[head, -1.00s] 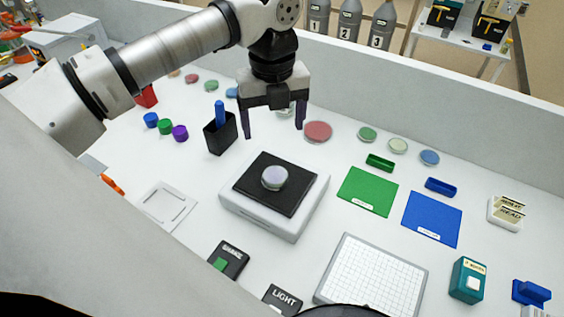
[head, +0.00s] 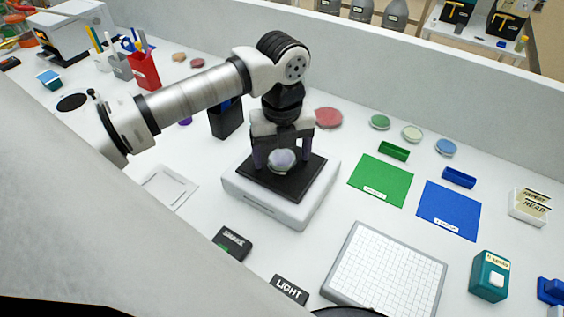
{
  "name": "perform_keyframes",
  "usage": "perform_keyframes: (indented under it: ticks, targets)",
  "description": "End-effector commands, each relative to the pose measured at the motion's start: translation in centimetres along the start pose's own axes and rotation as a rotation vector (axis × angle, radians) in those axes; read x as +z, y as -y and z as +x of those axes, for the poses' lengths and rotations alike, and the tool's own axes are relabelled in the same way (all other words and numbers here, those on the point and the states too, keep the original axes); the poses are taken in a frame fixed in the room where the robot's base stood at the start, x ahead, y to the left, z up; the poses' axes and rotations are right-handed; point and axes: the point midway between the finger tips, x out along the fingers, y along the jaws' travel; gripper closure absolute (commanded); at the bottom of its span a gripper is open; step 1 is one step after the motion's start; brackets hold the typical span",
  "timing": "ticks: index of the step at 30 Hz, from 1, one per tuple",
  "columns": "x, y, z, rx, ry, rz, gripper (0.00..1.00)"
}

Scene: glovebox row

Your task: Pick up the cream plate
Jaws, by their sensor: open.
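A small round cream-coloured plate (head: 412,133) lies on the bench at the right, between a green plate (head: 380,122) and a blue plate (head: 445,147). Another round dish (head: 282,164), pale and whitish-lavender, sits on the black pad (head: 315,172) of a white box-shaped device (head: 262,204). My gripper (head: 280,158) points down over this pale dish, with one finger on its left and one on its right. The jaws are open. I cannot tell whether the fingers touch the dish or the pad.
A green mat (head: 381,182) and a blue mat (head: 449,210) lie to the right, with a gridded panel (head: 385,270) in front. A larger red dish (head: 328,117) is behind my gripper. A black holder (head: 225,120) stands left of my gripper. A low wall (head: 440,80) runs along the back.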

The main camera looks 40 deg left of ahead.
Motion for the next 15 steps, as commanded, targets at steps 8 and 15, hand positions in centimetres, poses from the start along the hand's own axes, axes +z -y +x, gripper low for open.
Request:
perform_keyframes:
  ticks: [8,15]
  targets:
    - [0.01,0.02,-0.08,0.000,0.001,0.000,0.34]
    - [0.02,0.01,-0.09,0.000,0.000,0.000,0.65]
